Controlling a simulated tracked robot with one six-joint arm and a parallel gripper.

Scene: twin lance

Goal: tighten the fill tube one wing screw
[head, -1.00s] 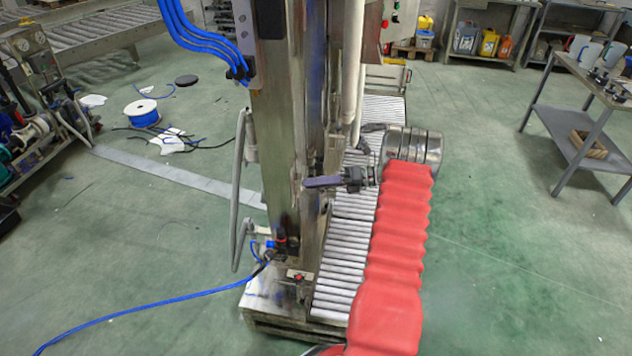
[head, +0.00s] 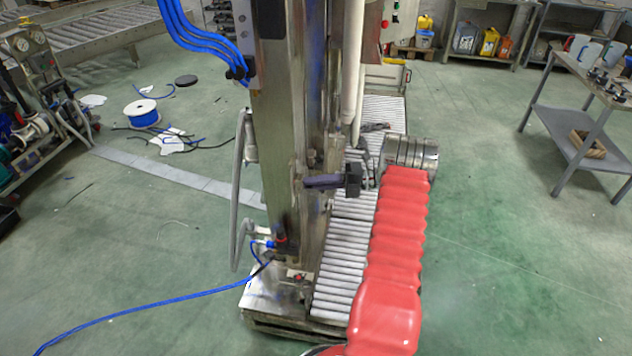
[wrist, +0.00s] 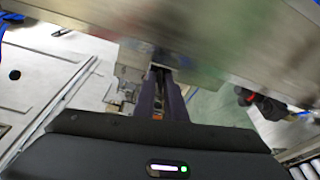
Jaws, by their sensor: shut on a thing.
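My gripper (head: 310,183) points left at the steel column (head: 283,120) in the head view, with its dark fingers level at the column's front face. In the wrist view the two dark purple fingers (wrist: 160,82) run close together up to a metal block (wrist: 130,68) under a broad steel beam. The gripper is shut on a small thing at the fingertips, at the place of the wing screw. The screw itself is hidden by the fingers, so its turn cannot be seen. Pale vertical tubes (head: 352,70) stand just behind and right of the column.
A roller conveyor (head: 345,255) runs beside the column, under my red-sleeved arm. A bent grey guard pipe (head: 238,195) stands left of the column. A blue hose (head: 150,310) crosses the floor. A steel table (head: 585,110) stands right, with open floor between.

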